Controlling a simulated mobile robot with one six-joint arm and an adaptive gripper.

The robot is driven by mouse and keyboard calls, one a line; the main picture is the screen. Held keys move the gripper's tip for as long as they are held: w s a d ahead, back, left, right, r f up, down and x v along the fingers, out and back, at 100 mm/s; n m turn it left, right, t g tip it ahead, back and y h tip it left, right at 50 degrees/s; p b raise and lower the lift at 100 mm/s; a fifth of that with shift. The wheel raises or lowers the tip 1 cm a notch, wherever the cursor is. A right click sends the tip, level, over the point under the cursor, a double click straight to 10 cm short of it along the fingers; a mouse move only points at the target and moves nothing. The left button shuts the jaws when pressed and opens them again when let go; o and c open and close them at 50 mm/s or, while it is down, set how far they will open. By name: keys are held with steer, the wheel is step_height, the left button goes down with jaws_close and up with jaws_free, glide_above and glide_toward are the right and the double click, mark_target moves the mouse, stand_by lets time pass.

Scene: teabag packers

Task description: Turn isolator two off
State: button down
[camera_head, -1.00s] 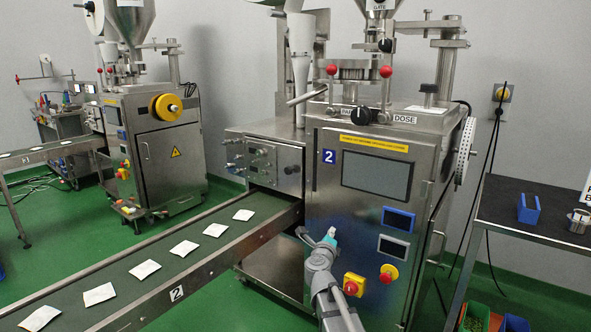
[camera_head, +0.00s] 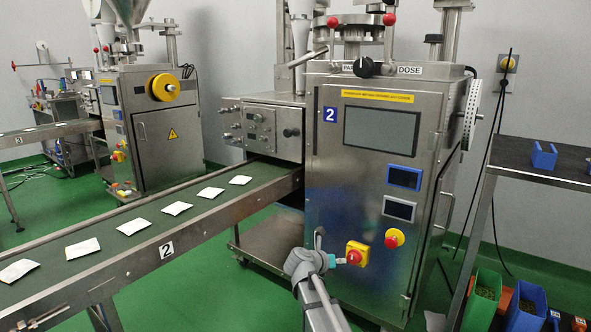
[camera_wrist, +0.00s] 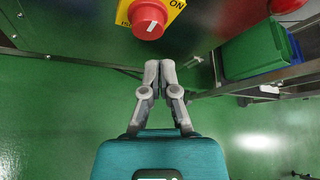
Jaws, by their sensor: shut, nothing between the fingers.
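Isolator two is a red rotary knob on a yellow plate (camera_head: 356,254), low on the front of the steel machine marked 2. In the wrist view its red knob (camera_wrist: 149,18) sits at the top edge, with a white mark on it and "ON" printed on the plate beside it. My gripper (camera_head: 340,261) is just left of the knob in the head view. In the wrist view the fingers of my gripper (camera_wrist: 160,66) are shut together, empty, and apart from the knob. Part of the plate is cut off there.
A red button on a yellow round base (camera_head: 394,238) is up and right of the isolator. The conveyor with teabags (camera_head: 120,245) runs to the left. A dark-topped table (camera_head: 520,158) stands right, with coloured bins (camera_head: 525,305) below. Green floor is open in front.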

mark_target(353, 252)
steer(key=shift+w, duration=0.1)
stand_by(0.3)
steer(key=shift+w+d, duration=0.65)
steer(key=shift+w, duration=0.3)
steer(key=shift+w+d, duration=0.65)
steer(key=shift+w, duration=0.3)
steer(key=shift+w+d, duration=0.7)
steer(key=shift+w, duration=0.15)
steer(key=shift+f+b, duration=0.3)
steer(key=shift+b, duration=0.05)
steer(key=shift+w+a+f, duration=0.2)
steer(key=shift+w+a, duration=0.15)
steer(key=shift+a, duration=0.1)
steer(key=shift+w+a+f+b, duration=0.25)
steer(key=shift+a+f+b, duration=0.15)
steer(key=shift+b, duration=0.2)
steer(key=shift+w+a+r+p, duration=0.2)
steer(key=shift+a+r+p, duration=0.05)
steer(key=shift+p, duration=0.05)
stand_by(0.7)
steer(key=shift+s, duration=0.1)
